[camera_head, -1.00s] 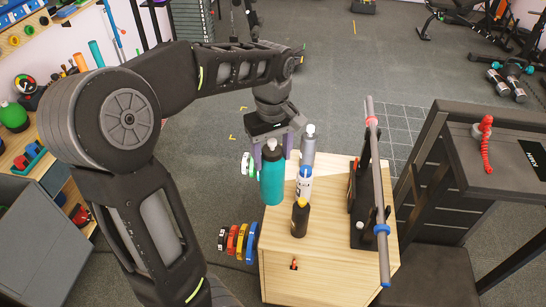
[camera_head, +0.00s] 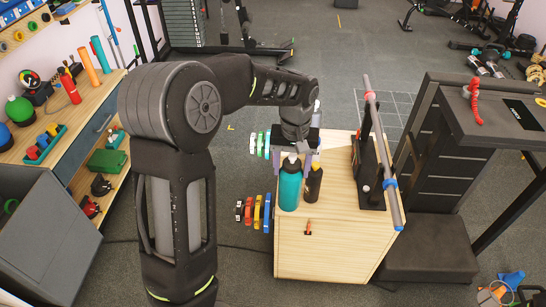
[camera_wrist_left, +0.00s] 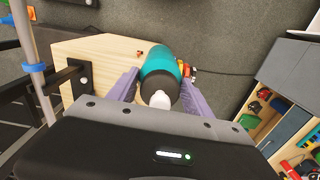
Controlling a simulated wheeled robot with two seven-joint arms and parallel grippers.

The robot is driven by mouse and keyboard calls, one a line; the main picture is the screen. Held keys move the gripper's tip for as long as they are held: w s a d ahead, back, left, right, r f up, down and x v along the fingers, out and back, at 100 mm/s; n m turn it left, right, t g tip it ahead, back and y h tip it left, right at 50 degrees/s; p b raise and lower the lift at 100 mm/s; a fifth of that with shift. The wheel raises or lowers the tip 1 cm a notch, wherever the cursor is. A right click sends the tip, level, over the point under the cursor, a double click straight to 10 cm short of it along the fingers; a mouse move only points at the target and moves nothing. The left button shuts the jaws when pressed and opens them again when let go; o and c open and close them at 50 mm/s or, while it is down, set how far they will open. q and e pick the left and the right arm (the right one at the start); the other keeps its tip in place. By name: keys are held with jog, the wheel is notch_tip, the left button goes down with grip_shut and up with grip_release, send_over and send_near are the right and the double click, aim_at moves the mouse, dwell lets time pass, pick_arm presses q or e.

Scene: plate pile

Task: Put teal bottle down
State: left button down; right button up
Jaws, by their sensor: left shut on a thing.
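The teal bottle (camera_head: 289,188) is upright at the front left of the wooden cabinet top (camera_head: 340,205). My left gripper (camera_head: 292,152) is behind and above it, shut on it. In the left wrist view the teal bottle (camera_wrist_left: 161,68) sits between the two purple fingers (camera_wrist_left: 160,88), its white cap toward the camera. I cannot tell whether its base touches the wood. A black bottle with a yellow cap (camera_head: 314,184) stands close to its right. My right gripper is not in view.
A black rack with a grey bar (camera_head: 375,150) stands on the cabinet's right side. Coloured weight plates (camera_head: 257,213) hang at its left side. A dark bench (camera_head: 430,240) stands to the right. The cabinet top between black bottle and rack looks clear.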

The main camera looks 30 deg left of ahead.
pick_arm(q)
jog(key=d+f+m+b, duration=0.1)
jog(key=d+f+m, duration=0.1)
jog(key=d+f, duration=0.3)
jog(key=d+f+m+b, duration=0.1)
jog(key=d+f+m, duration=0.2)
jog(key=f, duration=0.9)
jog(key=shift+s+d, duration=0.45)
jog(key=shift+d, duration=0.55)
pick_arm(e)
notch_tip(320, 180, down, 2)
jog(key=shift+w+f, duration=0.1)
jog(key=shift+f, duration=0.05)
pick_arm(q)
jog(key=shift+f, duration=0.1)
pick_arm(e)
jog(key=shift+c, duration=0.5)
